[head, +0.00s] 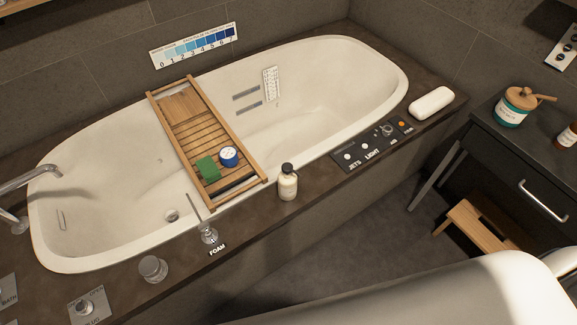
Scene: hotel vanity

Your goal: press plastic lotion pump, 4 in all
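A small bottle (288,184) with cream contents and a dark top stands upright on the dark tub ledge, right of the wooden bath tray. A metallic dispenser-like fitting (209,234) with a thin upright rod stands on the ledge beside a label reading FOAM. I cannot tell for sure which of these is the plastic lotion pump. Neither gripper shows in the head view, and nothing touches the bottle or the fitting.
A white bathtub (330,110) fills the middle, crossed by a wooden tray (250,190) bearing a green block (208,169) and blue-and-white tin (229,156). A control panel (372,144), a white roll (431,102) and a knob (153,269) sit on the ledge. A dark vanity (520,165) stands right.

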